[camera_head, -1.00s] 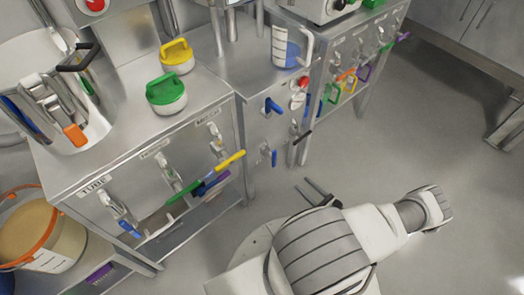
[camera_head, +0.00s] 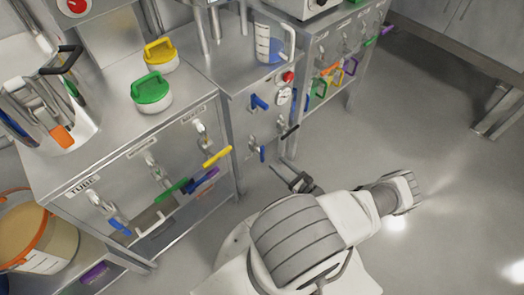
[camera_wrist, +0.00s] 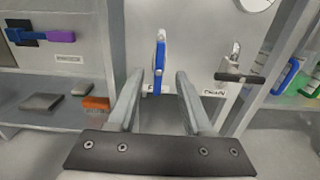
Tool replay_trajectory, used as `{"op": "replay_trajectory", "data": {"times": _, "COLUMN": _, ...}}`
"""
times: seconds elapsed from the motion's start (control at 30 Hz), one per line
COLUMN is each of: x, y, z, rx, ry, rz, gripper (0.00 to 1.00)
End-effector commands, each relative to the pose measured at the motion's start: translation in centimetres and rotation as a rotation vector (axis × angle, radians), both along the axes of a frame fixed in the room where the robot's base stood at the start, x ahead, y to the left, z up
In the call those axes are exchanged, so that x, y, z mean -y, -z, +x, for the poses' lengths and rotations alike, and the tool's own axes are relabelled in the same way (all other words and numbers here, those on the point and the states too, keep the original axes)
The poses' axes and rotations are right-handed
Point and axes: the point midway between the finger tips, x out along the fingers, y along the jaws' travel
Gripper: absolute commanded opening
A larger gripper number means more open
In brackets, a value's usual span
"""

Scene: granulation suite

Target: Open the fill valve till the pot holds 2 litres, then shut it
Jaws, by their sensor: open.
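The clear graduated pot (camera_head: 264,46) with a white handle stands on the middle bench, with blue liquid in its lower part; its marks are too small to read. On the panel below hangs a blue valve lever (camera_head: 262,153), and upright in the wrist view (camera_wrist: 159,62); the label under it is partly hidden, starting with F. To its right is a black lever (camera_head: 290,131) labelled DRAIN, lying level in the wrist view (camera_wrist: 240,78). My gripper (camera_head: 291,172) is open and empty in front of the panel. In the wrist view the blue lever appears between its fingertips (camera_wrist: 158,78), apparently beyond them.
Another blue lever (camera_head: 260,102), a red button (camera_head: 288,77) and a round gauge (camera_head: 284,96) sit higher on the panel. Several coloured levers line the left bench front, with a green lever (camera_head: 174,188) sticking out. The floor to the right is clear.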

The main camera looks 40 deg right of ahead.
Motion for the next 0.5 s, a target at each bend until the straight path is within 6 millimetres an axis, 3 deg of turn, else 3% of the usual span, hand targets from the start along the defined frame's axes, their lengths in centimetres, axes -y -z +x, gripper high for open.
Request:
{"op": "replay_trajectory", "data": {"times": 0.3, "x": -0.6, "y": 0.2, "z": 6.7, "rx": 0.0, "ry": -0.002, "rz": 0.0, "gripper": 0.5}}
{"op": "replay_trajectory", "data": {"times": 0.5, "x": -0.7, "y": 0.1, "z": 9.2, "rx": 0.0, "ry": 0.0, "rz": -0.001, "gripper": 0.5}}
